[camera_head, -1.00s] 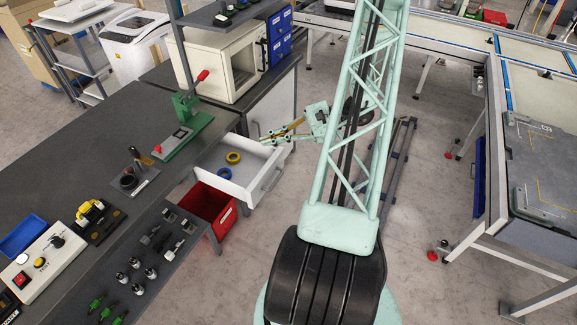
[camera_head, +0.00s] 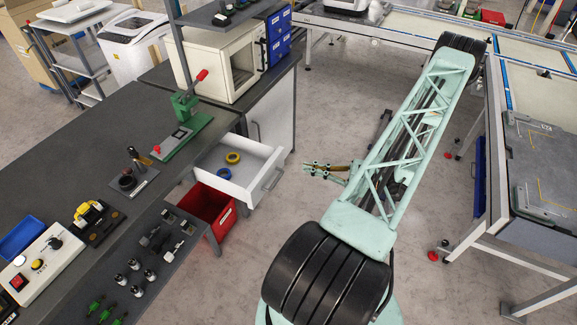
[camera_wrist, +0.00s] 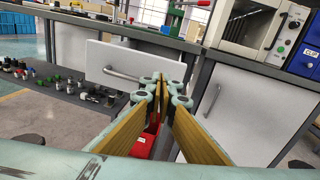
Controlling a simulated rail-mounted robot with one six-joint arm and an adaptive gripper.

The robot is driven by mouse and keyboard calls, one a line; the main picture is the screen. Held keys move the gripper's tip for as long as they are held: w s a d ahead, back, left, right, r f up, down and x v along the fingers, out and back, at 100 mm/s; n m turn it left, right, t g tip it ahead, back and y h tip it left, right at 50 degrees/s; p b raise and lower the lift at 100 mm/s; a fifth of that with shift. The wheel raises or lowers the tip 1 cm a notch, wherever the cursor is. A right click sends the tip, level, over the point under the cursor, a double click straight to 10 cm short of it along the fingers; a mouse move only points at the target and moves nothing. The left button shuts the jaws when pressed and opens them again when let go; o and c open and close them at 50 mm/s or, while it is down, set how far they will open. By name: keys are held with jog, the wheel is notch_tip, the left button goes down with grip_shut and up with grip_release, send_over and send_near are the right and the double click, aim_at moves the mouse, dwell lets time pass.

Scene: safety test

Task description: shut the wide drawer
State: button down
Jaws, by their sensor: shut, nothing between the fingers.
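The wide white drawer (camera_head: 243,181) is pulled out from under the dark workbench in the head view.
A red bin (camera_head: 207,204) sits beneath the drawer. The workbench (camera_head: 75,150) holds a green press (camera_head: 186,125) and a control box (camera_head: 40,262). A white cabinet (camera_head: 270,115) stands behind the drawer. Floor is free between the drawer and my arm.

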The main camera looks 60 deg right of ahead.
aim_at(281, 162)
jog(key=s+f+m+h, duration=0.1)
jog(key=s+f+m, duration=0.1)
jog(key=s+f+h, duration=0.1)
jog(key=s+f, duration=0.1)
jog(key=shift+d+m+t+h, duration=0.3)
jog(key=shift+m+t, duration=0.1)
jog(key=shift+w, duration=0.1)
jog(key=shift+w+a+b, duration=0.1)
jog(key=shift+w+b, duration=0.45)
jog(key=shift+w, duration=6.3)
jog(key=shift+w, duration=0.1)
